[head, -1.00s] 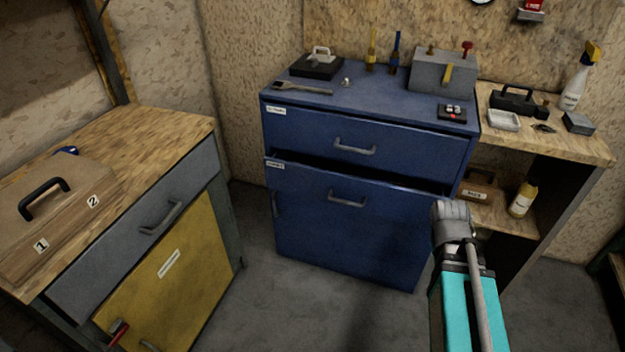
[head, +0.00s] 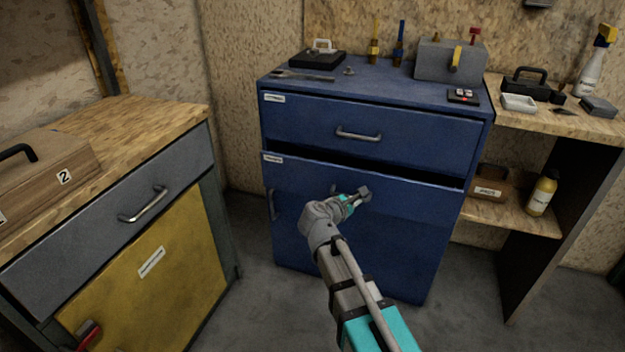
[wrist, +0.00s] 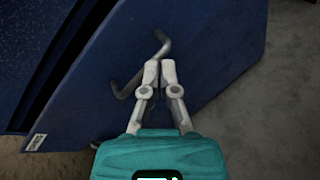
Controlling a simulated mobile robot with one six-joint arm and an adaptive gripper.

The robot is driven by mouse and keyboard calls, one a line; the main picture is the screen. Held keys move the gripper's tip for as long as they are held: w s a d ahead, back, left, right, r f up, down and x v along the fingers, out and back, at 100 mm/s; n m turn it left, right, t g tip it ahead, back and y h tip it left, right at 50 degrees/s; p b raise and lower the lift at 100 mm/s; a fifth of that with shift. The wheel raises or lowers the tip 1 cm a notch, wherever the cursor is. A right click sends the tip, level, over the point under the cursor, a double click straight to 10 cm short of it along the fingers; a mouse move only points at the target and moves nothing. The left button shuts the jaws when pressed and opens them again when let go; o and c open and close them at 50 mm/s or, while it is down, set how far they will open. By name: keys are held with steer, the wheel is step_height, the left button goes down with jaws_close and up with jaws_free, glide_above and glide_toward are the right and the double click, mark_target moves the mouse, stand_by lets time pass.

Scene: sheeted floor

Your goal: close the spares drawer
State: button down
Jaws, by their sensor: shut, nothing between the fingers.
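The blue cabinet has two drawers. The lower one (head: 420,197) stands out a little, with a dark gap above its front; its small label (head: 272,159) is too blurred to read, so I cannot confirm it is the spares drawer. The upper drawer (head: 300,118) looks shut. My gripper (head: 360,195) is shut and empty in front of the lower drawer, by its handle, which it partly hides.
A wooden-topped bench (head: 150,117) with a grey drawer and yellow door (head: 170,275) stands at the left. A shelf unit (head: 530,219) with a bottle and a small box adjoins the cabinet at the right. Tools lie on the cabinet top (head: 400,85). Grey floor is clear in front.

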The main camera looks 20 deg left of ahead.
mark_target(313, 164)
steer(key=s+a+n+t+y+b, duration=0.1)
steer(key=a+n+t+y+b, duration=0.1)
steer(key=a+n, duration=0.3)
steer(key=s+a+n+t+y+b, duration=0.2)
steer(key=a+n, duration=0.3)
steer(key=a, duration=0.7)
steer(key=shift+s+r+n+t+y, duration=0.15)
steer(key=shift+r+n+t+y, duration=0.15)
steer(key=shift+r+n, duration=0.1)
steer(key=w, duration=1.4)
steer(key=shift+d, duration=0.15)
steer(key=w, duration=0.5)
steer(key=shift+w+d, duration=0.1)
